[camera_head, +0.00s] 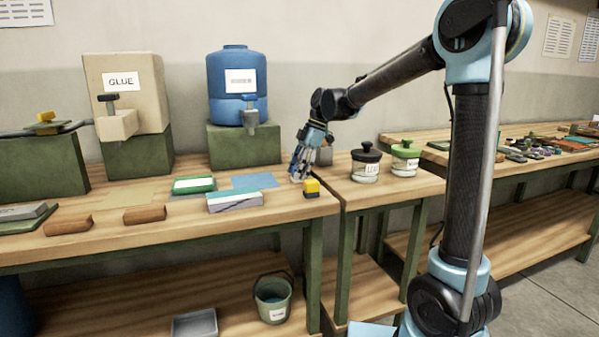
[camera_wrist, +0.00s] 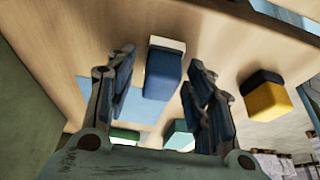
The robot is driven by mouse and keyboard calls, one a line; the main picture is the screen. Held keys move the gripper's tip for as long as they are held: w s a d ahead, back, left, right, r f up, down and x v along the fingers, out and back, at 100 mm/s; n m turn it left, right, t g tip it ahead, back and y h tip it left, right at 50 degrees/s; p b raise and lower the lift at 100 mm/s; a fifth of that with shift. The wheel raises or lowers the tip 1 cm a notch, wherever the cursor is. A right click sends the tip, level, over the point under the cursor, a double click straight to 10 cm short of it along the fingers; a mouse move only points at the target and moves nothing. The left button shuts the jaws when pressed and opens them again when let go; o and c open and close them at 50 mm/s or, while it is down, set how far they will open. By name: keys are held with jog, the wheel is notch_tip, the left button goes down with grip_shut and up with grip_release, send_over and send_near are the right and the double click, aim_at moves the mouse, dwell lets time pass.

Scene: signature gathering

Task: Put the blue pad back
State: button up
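The blue pad (camera_wrist: 162,76) is a dark blue block with a white part at one end. In the wrist view it lies between the two fingers of my gripper (camera_wrist: 161,58), with a visible gap on each side. My gripper (camera_head: 301,172) is open and reaches low over the front table, near its right end. In the head view the fingers mostly hide the pad. A flat light-blue sheet (camera_head: 255,181) lies on the table left of my gripper and also shows in the wrist view (camera_wrist: 133,103).
A yellow block with a black part (camera_head: 311,188) stands close to my gripper's right. A green-topped block (camera_head: 194,185) and a pale block (camera_head: 235,201) lie to the left. A blue jug (camera_head: 238,85) stands behind. Lidded jars (camera_head: 366,165) stand on the right table.

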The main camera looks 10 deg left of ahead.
jog(key=v, duration=1.2)
jog(key=shift+s+r, duration=0.1)
jog(key=shift+s, duration=0.1)
